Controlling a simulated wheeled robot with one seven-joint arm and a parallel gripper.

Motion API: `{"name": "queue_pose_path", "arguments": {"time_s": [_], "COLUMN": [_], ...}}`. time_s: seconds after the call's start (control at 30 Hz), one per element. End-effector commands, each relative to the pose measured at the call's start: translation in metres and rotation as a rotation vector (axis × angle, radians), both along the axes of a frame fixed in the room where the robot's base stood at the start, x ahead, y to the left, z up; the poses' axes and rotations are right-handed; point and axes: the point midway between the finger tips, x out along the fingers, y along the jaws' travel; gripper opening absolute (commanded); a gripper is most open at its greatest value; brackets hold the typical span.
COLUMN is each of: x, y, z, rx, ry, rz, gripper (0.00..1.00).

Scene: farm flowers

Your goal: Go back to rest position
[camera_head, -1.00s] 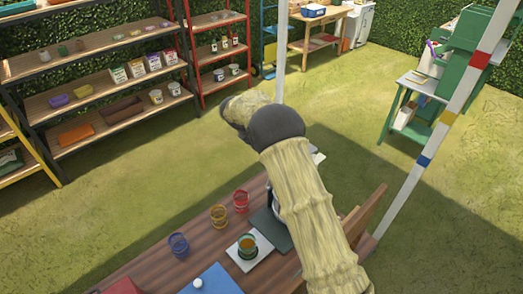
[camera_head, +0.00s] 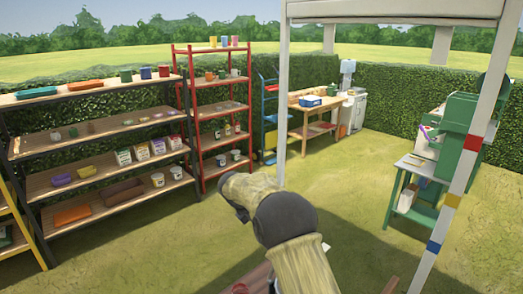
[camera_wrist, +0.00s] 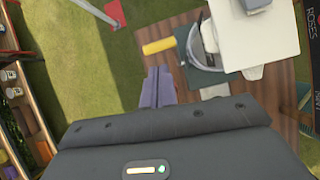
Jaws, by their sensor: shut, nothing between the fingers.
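My gripper (camera_wrist: 158,88) shows in the wrist view as two purple-grey fingers close together, shut and empty, over the grass beside the wooden table. My arm in its straw-coloured sleeve rises at the bottom middle of the head view. My gripper itself is hidden in that view. The wooden table (camera_head: 257,278) shows only as a small piece at the bottom edge of the head view. In the wrist view the table (camera_wrist: 245,97) lies to the right of the fingers, with a white machine, a dark green mat and a yellow cylinder (camera_wrist: 159,46) near its edge.
A black-framed shelf (camera_head: 100,128) with pots, boxes and trays stands at left. A red shelf (camera_head: 211,83) stands beside it. A wooden workbench (camera_head: 312,110) is at the back, and a green stand (camera_head: 410,195) is at right. A white post (camera_head: 283,90) rises near the arm. Open grass lies between.

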Motion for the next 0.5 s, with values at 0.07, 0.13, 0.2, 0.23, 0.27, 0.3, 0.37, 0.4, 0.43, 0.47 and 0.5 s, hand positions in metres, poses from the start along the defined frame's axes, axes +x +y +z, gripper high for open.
{"name": "queue_pose_path", "arguments": {"time_s": [0.07,0.13,0.2,0.23,0.27,0.3,0.37,0.4,0.43,0.47,0.5], "x": [-0.012,-0.025,-0.042,-0.049,-0.057,-0.068,-0.084,-0.095,-0.104,-0.112,-0.124], "y": [-0.017,-0.032,-0.046,-0.051,-0.056,-0.063,-0.072,-0.079,-0.084,-0.088,-0.094], "z": [0.003,0.004,0.005,0.005,0.005,0.005,0.006,0.006,0.006,0.006,0.006], "rx": [0.055,0.118,0.183,0.212,0.237,0.274,0.326,0.358,0.382,0.408,0.440], "ry": [-0.015,-0.031,-0.048,-0.056,-0.062,-0.071,-0.086,-0.096,-0.103,-0.111,-0.121], "rz": [-0.093,-0.196,-0.308,-0.359,-0.406,-0.474,-0.575,-0.644,-0.698,-0.751,-0.822], "gripper": [0.00,0.00,0.00,0.00,0.00,0.00,0.00,0.00,0.00,0.00,0.00]}}
